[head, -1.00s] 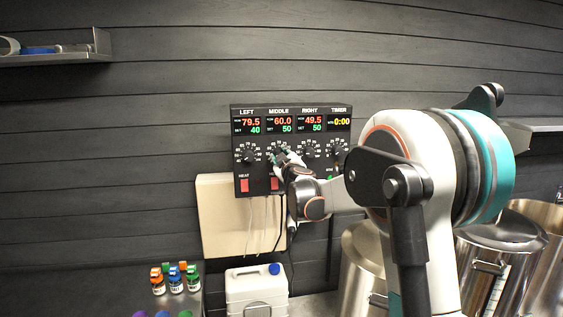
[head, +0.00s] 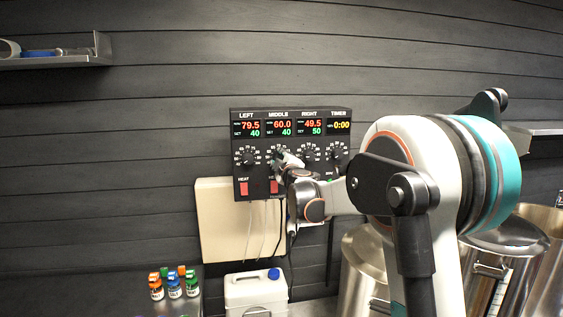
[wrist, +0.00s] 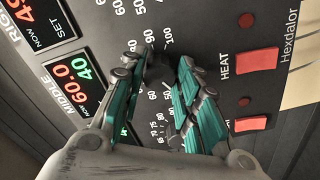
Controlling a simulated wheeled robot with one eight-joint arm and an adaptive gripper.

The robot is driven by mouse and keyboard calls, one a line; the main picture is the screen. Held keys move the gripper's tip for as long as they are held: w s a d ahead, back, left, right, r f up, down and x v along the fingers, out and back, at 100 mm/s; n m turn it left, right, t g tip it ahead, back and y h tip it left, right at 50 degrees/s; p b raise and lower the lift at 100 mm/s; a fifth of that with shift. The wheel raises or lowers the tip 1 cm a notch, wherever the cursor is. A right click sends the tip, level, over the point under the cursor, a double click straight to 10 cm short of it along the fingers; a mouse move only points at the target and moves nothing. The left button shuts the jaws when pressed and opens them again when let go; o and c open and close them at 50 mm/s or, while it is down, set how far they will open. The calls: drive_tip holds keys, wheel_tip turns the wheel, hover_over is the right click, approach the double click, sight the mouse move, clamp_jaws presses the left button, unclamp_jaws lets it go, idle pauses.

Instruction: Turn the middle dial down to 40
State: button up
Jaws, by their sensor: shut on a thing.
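The control panel (head: 291,123) hangs on the dark wall, with left, middle, right and timer columns. The middle display (head: 279,128) reads 60.0 now and 40 set, and the wrist view shows the same middle display (wrist: 75,80). My gripper (head: 284,158) is at the middle dial. In the wrist view, my gripper (wrist: 160,78) has its teal-padded fingers on either side of the dark middle dial (wrist: 158,70), shut on it. The fingers hide much of the dial, so its pointer cannot be read.
The left dial (head: 247,156), right dial (head: 309,154) and timer dial (head: 338,153) sit close by. A red heat switch (wrist: 257,60) is near my fingers. Below are a white jug (head: 256,291) and several small bottles (head: 174,286). Steel pots (head: 362,268) stand at right.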

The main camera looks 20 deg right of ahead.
drive_tip(key=o, duration=1.1)
drive_tip(key=shift+c, duration=0.2)
drive_tip(key=shift+s, duration=0.1)
drive_tip(key=s+a, duration=0.2)
drive_tip(key=s, duration=0.9)
drive_tip(key=shift+s+a, duration=0.25)
drive_tip(key=shift+s, duration=0.05)
